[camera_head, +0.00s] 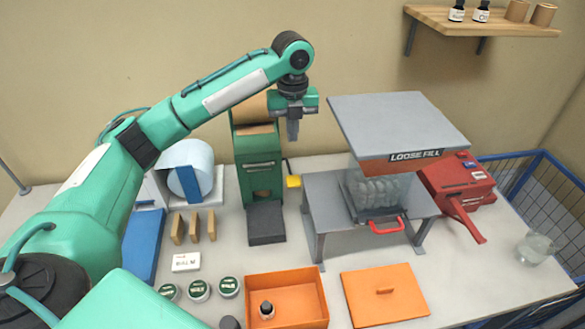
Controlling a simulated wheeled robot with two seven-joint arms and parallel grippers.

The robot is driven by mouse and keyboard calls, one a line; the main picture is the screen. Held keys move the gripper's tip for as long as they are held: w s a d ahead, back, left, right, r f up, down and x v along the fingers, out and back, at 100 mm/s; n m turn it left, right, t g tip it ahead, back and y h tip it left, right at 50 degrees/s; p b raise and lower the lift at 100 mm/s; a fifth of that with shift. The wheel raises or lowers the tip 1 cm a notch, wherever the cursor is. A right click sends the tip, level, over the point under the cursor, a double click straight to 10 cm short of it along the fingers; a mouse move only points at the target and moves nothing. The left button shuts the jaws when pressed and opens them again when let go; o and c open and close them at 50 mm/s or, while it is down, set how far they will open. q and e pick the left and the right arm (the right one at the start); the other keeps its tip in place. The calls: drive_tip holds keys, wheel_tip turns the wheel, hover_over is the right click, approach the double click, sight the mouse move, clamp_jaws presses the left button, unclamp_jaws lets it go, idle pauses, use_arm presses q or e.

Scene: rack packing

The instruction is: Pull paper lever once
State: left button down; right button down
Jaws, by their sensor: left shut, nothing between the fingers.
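A tall green machine (258,158) with a tan top stands at the back of the table. A short lever with a yellow end (293,181) sticks out from its right side. No label marks it as the paper lever. My left gripper (293,138) points down, shut and empty, in front of the wall. In the picture it is above the yellow end and apart from it. My left arm covers part of the machine's top. My right gripper is out of view.
A grey "LOOSE FILL" hopper (400,120) stands to the right, by a red machine (457,184) with a long handle. A white paper-like roll (188,168) is at left. An open orange box (318,298) and orange lid (402,306) lie in front.

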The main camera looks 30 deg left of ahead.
sight(293, 181)
use_arm(q)
wheel_tip(293, 181, down, 14)
drive_tip(key=p, duration=0.5)
drive_tip(key=shift+r, duration=0.15)
drive_tip(key=shift+f, duration=0.25)
drive_tip(key=shift+w, duration=0.1)
